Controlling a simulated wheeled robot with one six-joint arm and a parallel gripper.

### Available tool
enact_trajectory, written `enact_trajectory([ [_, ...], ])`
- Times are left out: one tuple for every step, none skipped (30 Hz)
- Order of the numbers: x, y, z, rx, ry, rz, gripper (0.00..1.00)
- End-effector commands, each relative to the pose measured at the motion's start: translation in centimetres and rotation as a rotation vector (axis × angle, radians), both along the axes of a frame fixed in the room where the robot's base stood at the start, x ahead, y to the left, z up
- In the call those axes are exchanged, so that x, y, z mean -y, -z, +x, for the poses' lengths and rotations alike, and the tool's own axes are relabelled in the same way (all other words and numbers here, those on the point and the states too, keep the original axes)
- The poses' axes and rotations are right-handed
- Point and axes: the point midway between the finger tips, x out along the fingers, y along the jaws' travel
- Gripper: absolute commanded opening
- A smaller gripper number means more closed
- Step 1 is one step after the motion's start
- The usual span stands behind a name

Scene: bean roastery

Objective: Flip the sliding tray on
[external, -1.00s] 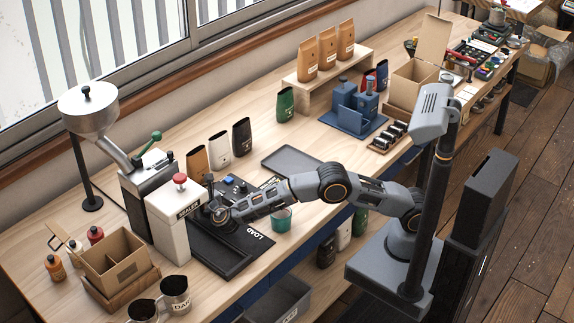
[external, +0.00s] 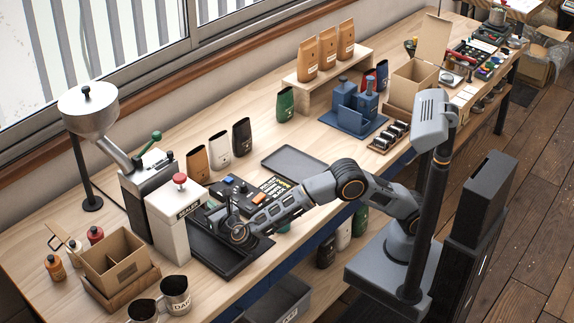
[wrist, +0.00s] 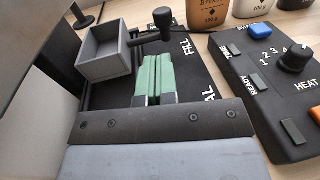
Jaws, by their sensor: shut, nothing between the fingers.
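The sliding tray (wrist: 105,50) is a small grey square open box with a black round-headed handle (wrist: 162,20) on its right side. It sits at the far end of the black track board (wrist: 190,72), which bears the words FILL and SEAL. My gripper (wrist: 153,58) has green finger pads pressed together with nothing between them, just short of the handle and right of the tray's near corner; contact cannot be told. In the external view my gripper (external: 222,218) is low over the black board (external: 228,264), beside the white sealing machine (external: 178,226). The tray is not clearly visible there.
A control panel (wrist: 265,90) with a HEAT knob and buttons lies right of the track. Coffee bags (wrist: 207,12) stand behind it. A hopper (external: 90,108) and a cardboard box (external: 115,262) stand at the left. A flat dark tray (external: 292,162) lies to the right.

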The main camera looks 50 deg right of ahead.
Motion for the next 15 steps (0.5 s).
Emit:
enact_trajectory([
  [-0.2, 0.0, -0.9, -0.001, -0.003, 0.0, 0.0],
  [-0.3, 0.0, -1.4, -0.001, -0.002, 0.0, 0.0],
  [-0.3, -0.1, -1.9, 0.0, -0.002, 0.001, 0.0],
  [-0.4, -0.1, -2.3, 0.0, -0.002, 0.001, 0.0],
  [-0.4, -0.1, -2.6, 0.0, -0.002, 0.001, 0.0],
  [-0.5, -0.1, -3.0, 0.0, 0.0, 0.001, 0.0],
  [-0.5, -0.1, -3.2, 0.0, 0.0, 0.001, 0.0],
  [-0.5, -0.1, -3.5, 0.0, 0.001, 0.001, 0.0],
  [-0.6, -0.1, -3.8, -0.001, 0.001, 0.0, 0.0],
  [-0.6, -0.1, -3.9, -0.001, 0.001, 0.0, 0.0],
  [-0.6, -0.1, -4.1, -0.001, 0.001, 0.001, 0.0],
  [-0.6, -0.1, -4.2, -0.001, 0.001, 0.001, 0.0],
  [-0.6, -0.2, -4.3, -0.001, 0.001, 0.001, 0.0],
  [-0.6, -0.2, -4.3, -0.001, 0.001, 0.001, 0.0],
  [-0.6, -0.2, -4.4, -0.001, 0.001, 0.001, 0.0],
])
